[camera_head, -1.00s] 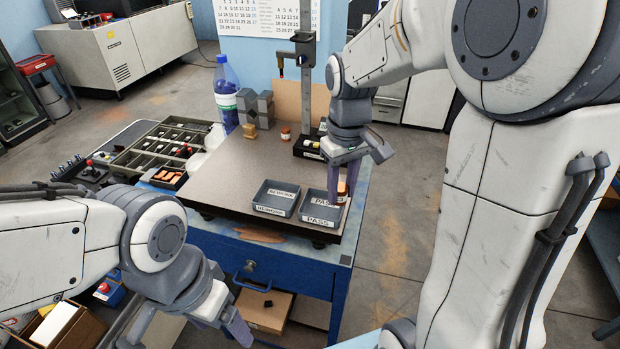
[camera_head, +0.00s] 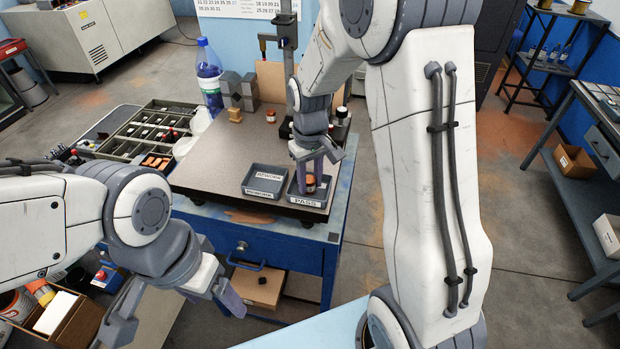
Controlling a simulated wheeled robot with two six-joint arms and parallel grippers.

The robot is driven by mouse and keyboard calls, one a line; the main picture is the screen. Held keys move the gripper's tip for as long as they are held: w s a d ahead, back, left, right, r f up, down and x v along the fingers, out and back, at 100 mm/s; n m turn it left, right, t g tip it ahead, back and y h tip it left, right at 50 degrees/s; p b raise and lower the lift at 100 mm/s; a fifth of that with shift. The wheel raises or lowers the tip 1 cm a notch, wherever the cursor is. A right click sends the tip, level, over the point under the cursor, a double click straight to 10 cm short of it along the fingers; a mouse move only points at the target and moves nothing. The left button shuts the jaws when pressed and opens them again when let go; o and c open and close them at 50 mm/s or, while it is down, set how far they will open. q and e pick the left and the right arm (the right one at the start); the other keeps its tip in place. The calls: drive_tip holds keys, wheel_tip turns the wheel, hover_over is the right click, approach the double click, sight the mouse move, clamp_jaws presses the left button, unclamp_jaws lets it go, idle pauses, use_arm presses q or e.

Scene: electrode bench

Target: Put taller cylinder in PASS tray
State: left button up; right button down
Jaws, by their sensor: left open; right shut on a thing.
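My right gripper (camera_head: 314,172) points down over the PASS tray (camera_head: 307,202) and is shut on a small cylinder (camera_head: 310,184) with an orange-brown body and dark bands. The cylinder is upright, low over or inside the tray; I cannot tell whether it touches the tray floor. Another small cylinder (camera_head: 271,116), reddish with a pale top, stands on the grey plate towards the back. My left gripper (camera_head: 232,301) is open and empty in front of the bench, low in the view.
The REWORK tray (camera_head: 264,193) stands directly left of the PASS tray. A sorting box (camera_head: 150,132), a blue bottle (camera_head: 209,78) and grey blocks (camera_head: 238,90) stand at the back left. The middle of the grey plate (camera_head: 222,160) is clear.

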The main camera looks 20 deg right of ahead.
sight(310, 180)
drive_tip(key=shift+f, duration=0.15)
drive_tip(key=c, duration=0.5)
unclamp_jaws()
drive_tip(key=shift+c, duration=0.2)
drive_tip(key=shift+r, duration=0.55)
wheel_tip(310, 180, up, 11)
drive_tip(key=b, duration=0.2)
drive_tip(key=s+a+f+n, duration=0.1)
drive_tip(key=s+a+n, duration=0.1)
drive_tip(key=s+a, duration=0.85)
drive_tip(key=s+a+f+n, duration=0.1)
drive_tip(key=s+f, duration=0.1)
drive_tip(key=s, duration=0.4)
drive_tip(key=s+a+f+n+y, duration=0.1)
drive_tip(key=s+a+f+n, duration=0.1)
drive_tip(key=s, duration=0.5)
drive_tip(key=shift+a+f, duration=0.25)
drive_tip(key=shift+a, duration=0.05)
